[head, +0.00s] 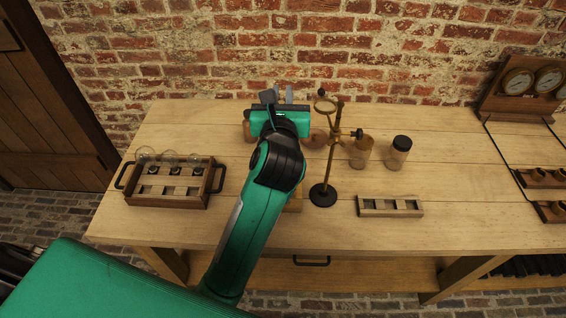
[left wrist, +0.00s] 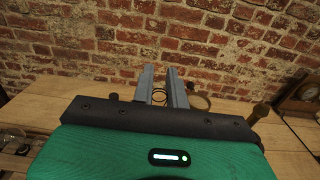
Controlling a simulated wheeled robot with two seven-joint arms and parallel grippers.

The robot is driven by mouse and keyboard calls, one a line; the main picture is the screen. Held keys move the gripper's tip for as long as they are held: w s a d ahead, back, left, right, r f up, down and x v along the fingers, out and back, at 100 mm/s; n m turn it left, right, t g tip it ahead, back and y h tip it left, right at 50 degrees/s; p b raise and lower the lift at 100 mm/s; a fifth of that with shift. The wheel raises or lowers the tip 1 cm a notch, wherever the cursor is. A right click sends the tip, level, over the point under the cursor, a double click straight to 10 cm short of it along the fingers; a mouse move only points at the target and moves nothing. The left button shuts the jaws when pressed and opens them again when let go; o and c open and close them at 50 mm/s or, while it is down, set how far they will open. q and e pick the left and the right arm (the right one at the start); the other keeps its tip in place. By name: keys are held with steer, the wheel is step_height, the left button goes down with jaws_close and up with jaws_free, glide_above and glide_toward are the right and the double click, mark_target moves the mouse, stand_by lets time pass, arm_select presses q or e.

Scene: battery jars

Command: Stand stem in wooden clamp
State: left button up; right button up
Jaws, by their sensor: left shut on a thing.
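My left gripper (head: 278,95) is over the back middle of the bench, its two grey fingers close together and pointing toward the brick wall. My right gripper is not in view.
A brass stand with a ring (head: 338,135) stands just right of the gripper. An open amber jar (head: 361,155) and a black-lidded jar (head: 398,156) stand further right. A slotted wooden block (head: 375,208) lies in front. A tray with glass bulbs (head: 170,200) is at left.

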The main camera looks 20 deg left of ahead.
arm_select(q)
steer(key=shift+w, duration=0.15)
steer(key=shift+d+f+b, duration=0.1)
steer(key=shift+f+b, duration=0.7)
steer(key=shift+f, duration=8.8)
steer(key=shift+f, duration=0.1)
steer(key=o, duration=0.8)
steer(key=shift+s, duration=0.2)
